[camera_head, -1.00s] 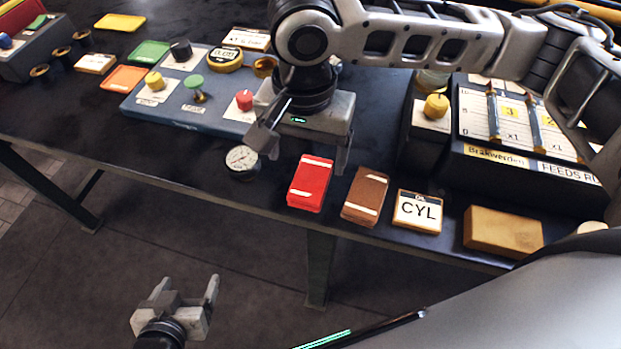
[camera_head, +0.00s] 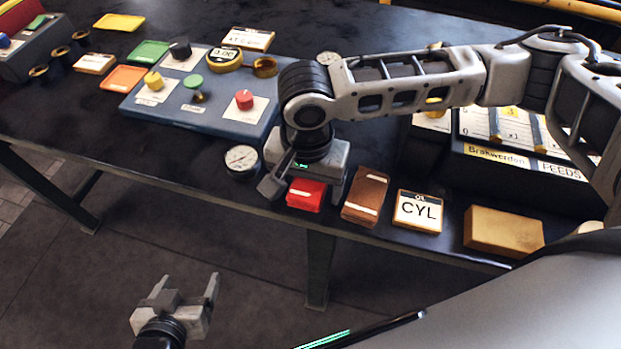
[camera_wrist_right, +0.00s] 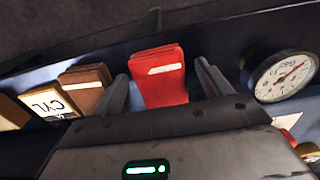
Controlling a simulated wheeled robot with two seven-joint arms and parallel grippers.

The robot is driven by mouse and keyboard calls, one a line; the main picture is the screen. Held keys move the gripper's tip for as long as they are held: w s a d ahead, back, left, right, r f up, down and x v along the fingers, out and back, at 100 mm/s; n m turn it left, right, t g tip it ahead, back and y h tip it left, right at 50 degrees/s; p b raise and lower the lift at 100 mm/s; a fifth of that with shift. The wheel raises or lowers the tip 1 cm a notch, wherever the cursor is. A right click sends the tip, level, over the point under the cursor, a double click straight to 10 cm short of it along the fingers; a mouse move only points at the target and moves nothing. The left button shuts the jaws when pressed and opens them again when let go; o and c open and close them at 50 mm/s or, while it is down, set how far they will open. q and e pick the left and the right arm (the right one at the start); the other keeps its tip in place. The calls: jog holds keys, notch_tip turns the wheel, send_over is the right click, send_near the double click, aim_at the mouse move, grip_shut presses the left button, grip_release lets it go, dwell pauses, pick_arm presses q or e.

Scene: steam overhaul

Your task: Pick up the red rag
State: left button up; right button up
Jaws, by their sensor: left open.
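The red rag (camera_head: 306,195) is a folded red cloth with a white stripe, lying near the front edge of the dark table. My right gripper (camera_head: 303,197) is low over it and hides its back part in the head view. In the right wrist view the red rag (camera_wrist_right: 160,76) lies between the two open fingers of my right gripper (camera_wrist_right: 166,92), with a gap on each side. My left gripper (camera_head: 183,294) is open and empty, below the table's front edge and in front of it.
Right of the rag lie a brown folded cloth (camera_head: 366,195), a CYL label block (camera_head: 418,211) and a tan block (camera_head: 503,231). A round gauge (camera_head: 242,160) is close on the left. A blue control panel (camera_head: 206,118) with knobs stands behind.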

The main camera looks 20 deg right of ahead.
jog(key=c, duration=1)
jog(key=shift+r, duration=0.15)
jog(key=shift+r, duration=0.6)
jog(key=s+a+r, duration=0.1)
jog(key=s+r, duration=0.3)
jog(key=s+r+p, duration=0.1)
jog(key=s+r, duration=0.2)
jog(key=s, duration=0.2)
jog(key=s+a+r, duration=0.1)
jog(key=s+r, duration=0.3)
jog(key=shift+s+a+r, duration=0.3)
jog(key=shift+s+a, duration=0.05)
